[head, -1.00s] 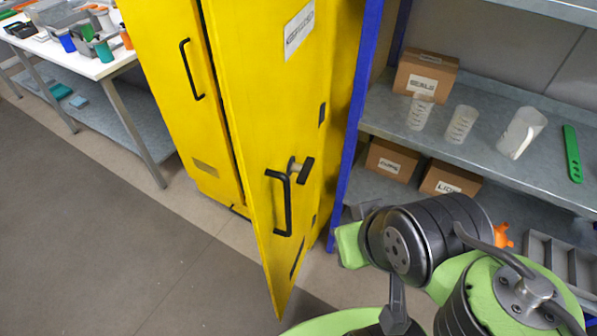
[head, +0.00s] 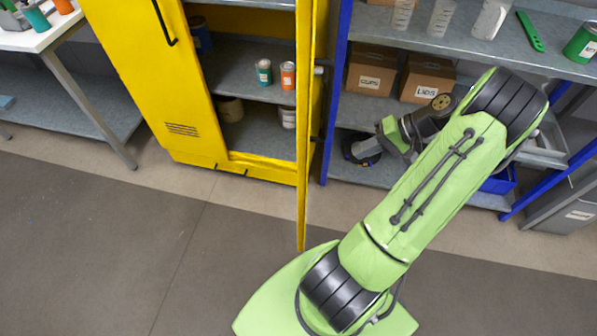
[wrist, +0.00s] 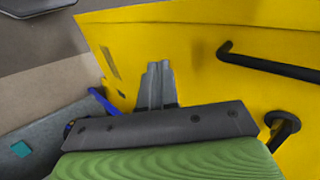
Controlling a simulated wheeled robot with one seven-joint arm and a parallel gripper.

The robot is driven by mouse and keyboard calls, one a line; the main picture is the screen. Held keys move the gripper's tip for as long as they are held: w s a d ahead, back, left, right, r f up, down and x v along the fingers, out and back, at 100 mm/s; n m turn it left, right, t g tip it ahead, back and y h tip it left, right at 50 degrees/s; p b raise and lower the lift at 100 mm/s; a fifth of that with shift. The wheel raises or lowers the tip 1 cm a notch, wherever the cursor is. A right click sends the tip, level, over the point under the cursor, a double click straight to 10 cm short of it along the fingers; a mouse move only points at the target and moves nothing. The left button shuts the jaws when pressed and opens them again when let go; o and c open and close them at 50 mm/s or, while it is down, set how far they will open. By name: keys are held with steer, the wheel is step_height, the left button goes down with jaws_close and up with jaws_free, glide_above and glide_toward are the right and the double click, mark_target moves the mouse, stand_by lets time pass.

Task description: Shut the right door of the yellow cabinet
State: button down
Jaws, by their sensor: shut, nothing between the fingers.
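The yellow cabinet (head: 165,90) stands left of centre in the head view. Its right door (head: 303,150) stands open, swung out and seen almost edge-on. My gripper (head: 362,149) is to the right of the door, on its outer side, with the arm reaching over from below. In the wrist view the closed fingers (wrist: 156,85) point at the yellow outer face of the door (wrist: 200,50) and hold nothing. I cannot tell whether the tips touch it. The black door handle (wrist: 270,63) is right of the fingers, with a black latch knob (wrist: 283,127) below it.
Cans (head: 264,72) stand on the cabinet's inner shelves. A blue-framed shelf unit (head: 337,90) with boxes (head: 372,72) and beakers is close on the right, beside my gripper. A white table (head: 40,35) is at far left. The floor (head: 110,240) before the cabinet is clear.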

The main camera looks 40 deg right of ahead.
steer(key=w+a+r+b+x, duration=0.1)
steer(key=b+x, duration=0.3)
steer(key=x, duration=0.8)
steer(key=shift+w+a+r+b, duration=0.25)
steer(key=shift+w+a+b, duration=0.05)
steer(key=shift+w+b, duration=0.15)
steer(key=shift+w, duration=0.1)
